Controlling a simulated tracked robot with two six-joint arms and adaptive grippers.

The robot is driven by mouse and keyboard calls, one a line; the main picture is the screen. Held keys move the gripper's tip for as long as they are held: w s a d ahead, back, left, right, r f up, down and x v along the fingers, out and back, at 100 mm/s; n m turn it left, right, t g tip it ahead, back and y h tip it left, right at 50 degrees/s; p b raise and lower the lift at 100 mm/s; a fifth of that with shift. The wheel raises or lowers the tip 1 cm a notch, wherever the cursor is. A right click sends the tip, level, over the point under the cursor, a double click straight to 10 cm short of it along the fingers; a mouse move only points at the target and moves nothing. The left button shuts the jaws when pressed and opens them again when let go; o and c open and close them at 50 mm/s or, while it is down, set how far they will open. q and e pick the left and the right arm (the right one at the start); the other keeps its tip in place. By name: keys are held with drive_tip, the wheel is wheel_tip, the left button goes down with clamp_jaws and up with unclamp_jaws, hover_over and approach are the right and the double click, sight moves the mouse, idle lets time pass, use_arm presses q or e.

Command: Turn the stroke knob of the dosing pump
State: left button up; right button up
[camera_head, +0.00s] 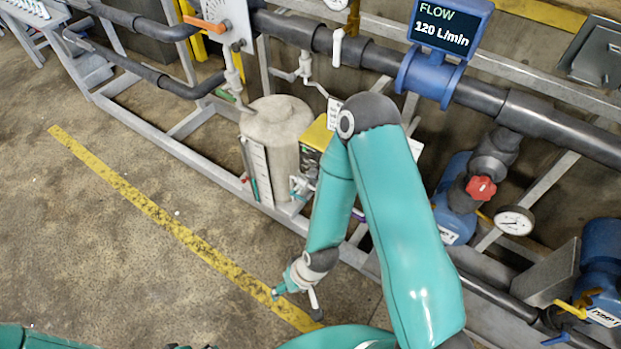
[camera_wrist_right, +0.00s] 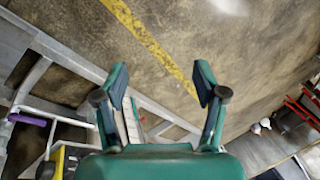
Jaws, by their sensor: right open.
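The dosing pump (camera_head: 317,134) is a yellow and dark box beside the pale dosing tank (camera_head: 278,125); my right forearm covers much of it in the head view. Its stroke knob cannot be made out there. In the right wrist view a yellow edge of what looks like the pump (camera_wrist_right: 58,160) shows at the lower left, with a dark round part that may be a knob. My right gripper (camera_head: 296,291) hangs low over the floor, in front of the skid and apart from the pump. Its fingers are spread and empty in the wrist view (camera_wrist_right: 160,92). My left gripper is not visible.
A grey skid frame (camera_head: 165,150) with dark pipes runs along the back. A red valve handle (camera_head: 481,188), a gauge (camera_head: 514,221) and a blue flow meter (camera_head: 432,70) are to the right. The floor left of the yellow line (camera_head: 160,205) is clear.

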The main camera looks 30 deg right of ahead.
drive_tip(key=w+d+f+t+h+b, duration=0.2)
drive_tip(key=w+f+t+b, duration=0.15)
drive_tip(key=w+b, duration=0.35)
drive_tip(key=w+d+f+m+t+h+b, duration=0.1)
drive_tip(key=w+d+f+t+h+b, duration=0.2)
drive_tip(key=w+b, duration=0.5)
drive_tip(key=w+d+f+t+h+b, duration=0.2)
drive_tip(key=w+f+b, duration=0.2)
drive_tip(key=w, duration=0.6)
drive_tip(key=m+g+h+b, duration=0.4)
drive_tip(key=m+h+b, duration=0.3)
drive_tip(key=h+b, duration=1.05)
approach(310, 176)
drive_tip(key=d+r+y+b, duration=0.1)
drive_tip(key=d+b, duration=0.1)
drive_tip(key=w+d+r+y+b, duration=0.1)
drive_tip(key=d+y+b, duration=0.1)
drive_tip(key=d+b, duration=0.1)
drive_tip(key=w+d+r+y+b, duration=0.1)
drive_tip(key=d+b, duration=0.1)
drive_tip(key=b, duration=0.1)
drive_tip(key=shift+d+r+t+y, duration=0.15)
drive_tip(key=shift+d+t+y, duration=0.1)
drive_tip(key=shift+d, duration=0.05)
drive_tip(key=shift+w+d+r, duration=0.15)
drive_tip(key=shift+w+d, duration=0.15)
drive_tip(key=shift+d, duration=0.3)
drive_tip(key=c, duration=1.1)
